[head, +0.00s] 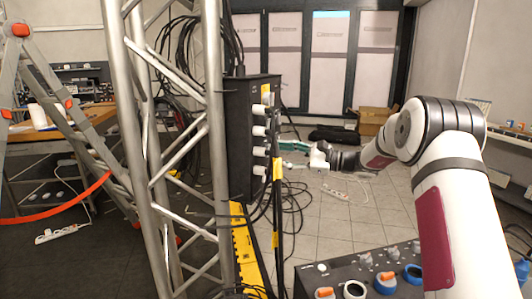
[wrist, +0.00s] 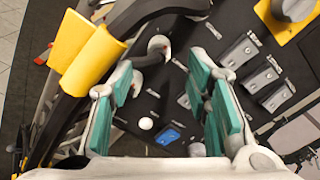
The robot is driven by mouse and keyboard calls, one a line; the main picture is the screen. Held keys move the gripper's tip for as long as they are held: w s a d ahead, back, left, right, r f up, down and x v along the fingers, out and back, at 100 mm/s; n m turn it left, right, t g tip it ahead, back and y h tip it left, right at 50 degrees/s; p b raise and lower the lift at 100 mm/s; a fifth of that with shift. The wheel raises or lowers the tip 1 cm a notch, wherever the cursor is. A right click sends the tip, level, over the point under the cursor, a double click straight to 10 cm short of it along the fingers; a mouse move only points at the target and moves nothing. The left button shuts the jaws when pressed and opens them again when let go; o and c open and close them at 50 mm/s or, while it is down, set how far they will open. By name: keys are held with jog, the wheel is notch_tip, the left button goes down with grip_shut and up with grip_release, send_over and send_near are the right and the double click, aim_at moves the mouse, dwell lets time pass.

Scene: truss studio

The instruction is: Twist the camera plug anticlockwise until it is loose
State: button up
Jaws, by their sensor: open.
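A black panel box (head: 250,130) stands beside the truss, with several white plugs (head: 260,131) in a column on its side. I cannot tell which one is the camera plug. My gripper (head: 288,146) reaches toward these plugs from the right. In the wrist view my gripper (wrist: 162,72) is open, its teal pads well apart and nothing between them touching both. A white-collared plug (wrist: 158,46) with a black cable sits on the panel ahead of the fingertips, nearer the left finger. Whether any finger touches it is unclear.
Black cables with yellow sleeves (wrist: 92,62) crowd the left finger. Metal latches (wrist: 240,50) and a blue socket (wrist: 170,136) are on the panel. A silver truss (head: 165,150) and yellow cable ramp (head: 245,250) are close by. A control box (head: 345,270) stands in front.

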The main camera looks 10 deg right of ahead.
aim_at(260, 152)
jog(key=x, duration=0.6)
jog(key=shift+a, duration=0.15)
grip_shut()
